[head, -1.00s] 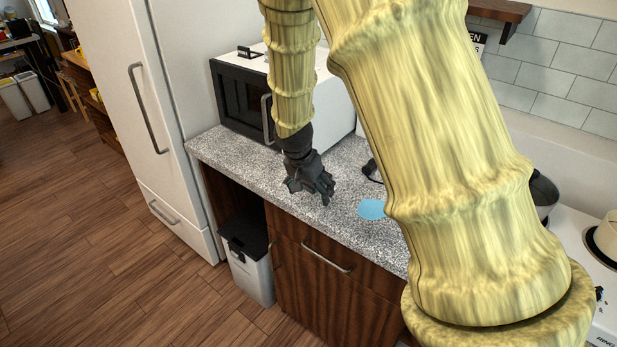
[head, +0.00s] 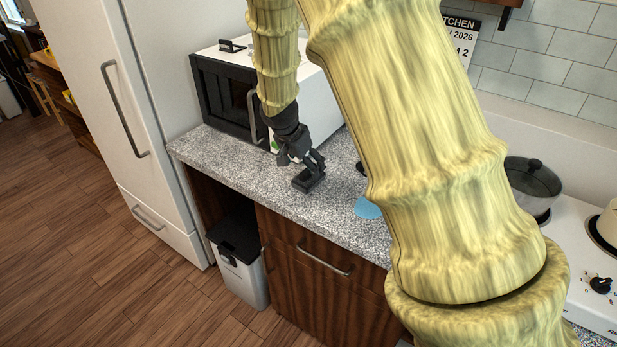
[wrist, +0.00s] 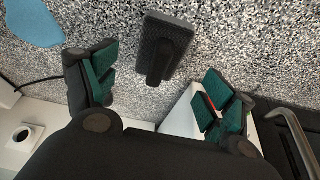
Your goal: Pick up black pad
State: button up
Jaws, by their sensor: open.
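The black pad (head: 309,183) lies on the speckled grey counter, just below my gripper in the head view. In the wrist view the black pad (wrist: 166,38) is a dark rounded rectangle with a raised bar on top. My gripper (head: 303,160) hangs over the counter in front of the microwave. In the wrist view my gripper (wrist: 158,88) is open and empty, its green-lined fingers wide apart. The pad shows ahead of the gap between them, with bare counter around it. The gripper hides part of the pad in the head view.
A white and black microwave (head: 318,105) stands close behind my gripper, with a small black item (head: 231,46) on top. A light blue mat (head: 367,208) lies to the right of the pad. A pot (head: 532,180) stands farther right. The counter's front edge is near.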

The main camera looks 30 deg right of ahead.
aim_at(307, 169)
jog(key=shift+p+x, duration=1.05)
jog(key=shift+x, duration=1.55)
jog(key=shift+d, duration=0.15)
jog(key=c, duration=1.1)
jog(key=shift+w+r, duration=0.1)
jog(key=shift+r, duration=0.1)
jog(key=shift+r+b, duration=0.75)
jog(key=shift+r, duration=0.55)
jog(key=shift+s+r, duration=0.25)
jog(key=shift+s, duration=0.05)
jog(key=s+a+b, duration=0.1)
jog(key=s+a, duration=0.1)
jog(key=s, duration=0.2)
jog(key=s+a+r+b, duration=0.1)
jog(key=s+a+b, duration=0.1)
jog(key=s, duration=0.3)
jog(key=s+a+b, duration=0.1)
jog(key=s+a, duration=0.2)
jog(key=s, duration=0.2)
jog(key=shift+r, duration=0.35)
